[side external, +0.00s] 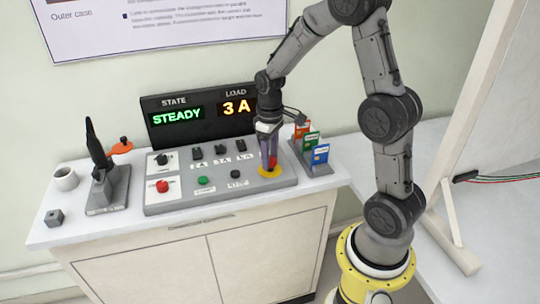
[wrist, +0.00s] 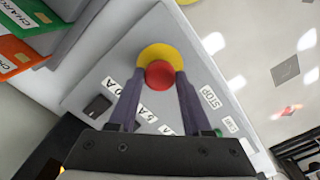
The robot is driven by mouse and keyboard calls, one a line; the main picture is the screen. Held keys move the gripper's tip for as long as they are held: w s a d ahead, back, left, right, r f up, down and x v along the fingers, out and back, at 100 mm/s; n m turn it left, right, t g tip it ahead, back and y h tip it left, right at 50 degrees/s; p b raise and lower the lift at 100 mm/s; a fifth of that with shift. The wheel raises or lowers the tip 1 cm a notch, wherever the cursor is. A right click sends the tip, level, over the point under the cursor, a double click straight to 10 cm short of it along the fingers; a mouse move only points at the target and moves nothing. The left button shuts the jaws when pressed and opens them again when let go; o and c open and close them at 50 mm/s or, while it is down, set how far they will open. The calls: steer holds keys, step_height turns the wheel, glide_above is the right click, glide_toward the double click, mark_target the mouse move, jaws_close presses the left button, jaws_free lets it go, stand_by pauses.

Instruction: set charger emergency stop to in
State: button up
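The emergency stop is a red mushroom button (side external: 273,162) on a yellow disc (side external: 270,172), at the right end of the grey control panel (side external: 220,194). In the wrist view the red button (wrist: 159,74) sits between my fingertips, with the yellow disc (wrist: 156,53) behind it. My gripper (side external: 267,155) points down over the button. Its two purple fingers are apart, one on each side of the button in the wrist view (wrist: 161,78). I cannot tell whether they touch it, or whether the button is in or out.
The display (side external: 200,116) behind the panel reads STEADY and 3 A. The panel also carries a smaller red button (side external: 162,187), a green button (side external: 203,181) and black switches. A rack of coloured cards (side external: 311,145) stands close on the right. A black handset (side external: 98,145) stands left.

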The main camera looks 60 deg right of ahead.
jaws_close()
stand_by(1.0)
